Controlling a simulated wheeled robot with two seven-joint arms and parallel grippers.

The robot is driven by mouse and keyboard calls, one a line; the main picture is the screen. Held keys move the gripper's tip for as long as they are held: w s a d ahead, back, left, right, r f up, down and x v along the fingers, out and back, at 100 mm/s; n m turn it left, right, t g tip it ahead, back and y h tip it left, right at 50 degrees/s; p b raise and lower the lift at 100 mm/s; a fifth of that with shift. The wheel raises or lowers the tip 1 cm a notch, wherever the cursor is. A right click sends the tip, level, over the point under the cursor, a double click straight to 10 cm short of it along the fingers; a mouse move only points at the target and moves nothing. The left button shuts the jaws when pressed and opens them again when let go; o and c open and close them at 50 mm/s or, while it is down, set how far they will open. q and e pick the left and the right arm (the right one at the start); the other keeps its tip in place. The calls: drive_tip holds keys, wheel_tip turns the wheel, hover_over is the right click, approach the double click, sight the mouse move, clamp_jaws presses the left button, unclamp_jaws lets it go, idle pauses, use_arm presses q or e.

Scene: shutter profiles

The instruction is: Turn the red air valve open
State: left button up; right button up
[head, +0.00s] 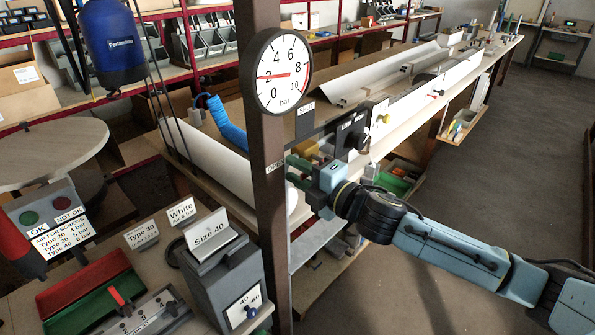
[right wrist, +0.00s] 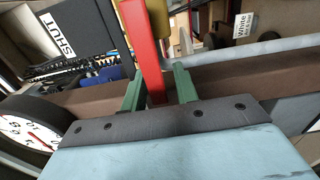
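The red valve handle (right wrist: 144,50) shows in the right wrist view as a long red bar between the two green fingers of my right gripper (right wrist: 158,88). The bar lies close to the left finger, with a small gap to the right finger, so the gripper looks open around it. In the head view my right gripper (head: 299,168) is at the brown post, and the handle is hidden there. A SHUT label (head: 305,108) is above the gripper; it also shows in the right wrist view (right wrist: 63,35). The pressure gauge (head: 277,72) has its needle near 2. My left gripper is not in view.
The brown post (head: 268,215) stands in front of a long bench with white profiles (head: 215,165). A grey Size 40 box (head: 222,265) and a red-green tray (head: 85,285) stand at the lower left.

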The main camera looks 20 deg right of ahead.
drive_tip(key=shift+o, duration=0.4)
drive_tip(key=shift+s+d, duration=0.1)
drive_tip(key=shift+s, duration=0.1)
drive_tip(key=b+v, duration=0.3)
drive_tip(key=v, duration=1)
idle(0.4)
